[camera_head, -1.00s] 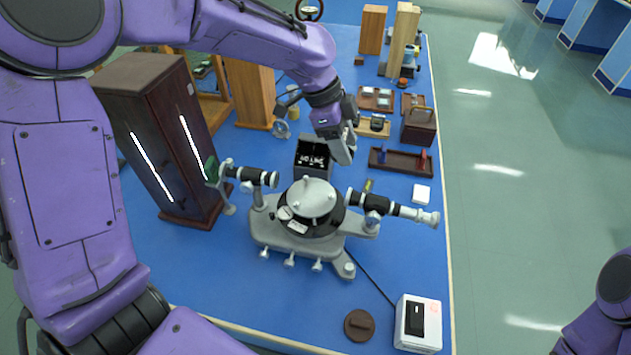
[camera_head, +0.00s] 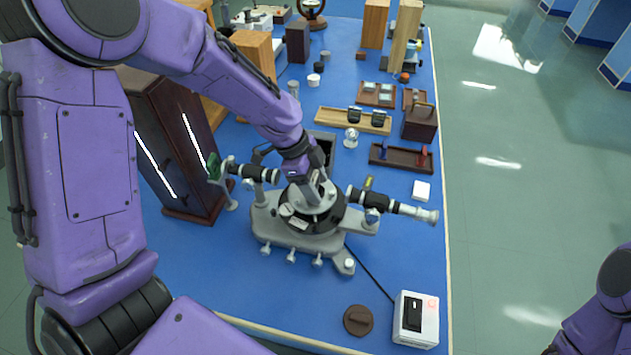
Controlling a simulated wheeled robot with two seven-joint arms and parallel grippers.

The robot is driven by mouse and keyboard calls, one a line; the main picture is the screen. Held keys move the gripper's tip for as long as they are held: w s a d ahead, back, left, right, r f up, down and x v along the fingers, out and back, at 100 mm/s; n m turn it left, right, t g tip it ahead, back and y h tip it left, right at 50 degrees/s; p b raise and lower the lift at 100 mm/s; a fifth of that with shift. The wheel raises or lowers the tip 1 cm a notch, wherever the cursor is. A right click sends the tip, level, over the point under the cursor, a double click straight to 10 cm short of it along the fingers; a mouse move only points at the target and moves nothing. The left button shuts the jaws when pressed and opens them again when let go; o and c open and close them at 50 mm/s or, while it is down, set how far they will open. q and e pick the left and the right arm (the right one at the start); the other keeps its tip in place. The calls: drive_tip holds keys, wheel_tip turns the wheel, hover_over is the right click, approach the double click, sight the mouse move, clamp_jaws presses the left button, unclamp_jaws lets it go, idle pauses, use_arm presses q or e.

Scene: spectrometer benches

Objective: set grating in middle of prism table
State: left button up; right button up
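The spectrometer (camera_head: 300,238) stands on the blue bench, with a black-and-silver tube on either side. Its round silver prism table (camera_head: 328,210) is in the middle, partly covered by my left gripper (camera_head: 318,194). That gripper points down at the middle of the prism table; I cannot tell whether it touches it. Its fingers are small and partly hidden by the wrist, so whether they are open or shut is unclear. I cannot make out a grating in or under them. Only part of my purple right arm shows at the lower right; its gripper is out of view.
A dark lamp cabinet (camera_head: 170,150) with bright slits stands left of the spectrometer. Behind it are a wooden tray (camera_head: 335,121) with black items and a dark rack (camera_head: 385,160). A white power box (camera_head: 416,320) and brown disc (camera_head: 358,320) lie in front. The bench's front left is clear.

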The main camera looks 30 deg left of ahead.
use_arm(q)
drive_tip(key=o, duration=0.3)
drive_tip(key=shift+s, duration=0.1)
drive_tip(key=shift+o, duration=0.2)
drive_tip(key=shift+r, duration=0.3)
drive_tip(key=v, duration=1.1)
drive_tip(key=shift+a+r, duration=0.2)
drive_tip(key=shift+r, duration=0.15)
